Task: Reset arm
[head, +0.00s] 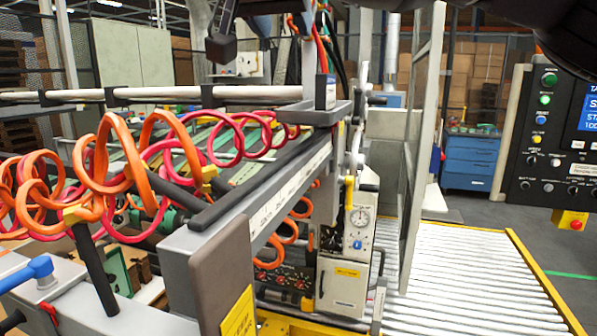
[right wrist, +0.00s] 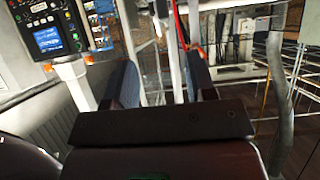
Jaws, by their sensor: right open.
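My right gripper (right wrist: 161,75) shows in the right wrist view with its two dark finger pads apart. Nothing is between the pads; only a white post and a red hose show in the background behind them. In the head view a dark part of my right arm (head: 545,25) crosses the top right corner. A dark block (head: 222,47) hangs at the top left of centre; I cannot tell for sure whether it is a fingertip. My left gripper is in neither view.
The stacker's grey frame (head: 208,240) with orange coiled hoses (head: 105,160) fills the left. A roller conveyor (head: 460,275) runs at the lower right, empty. A control panel (head: 555,150) stands at the right edge and also shows in the right wrist view (right wrist: 47,38). A blue cabinet (head: 470,162) stands behind.

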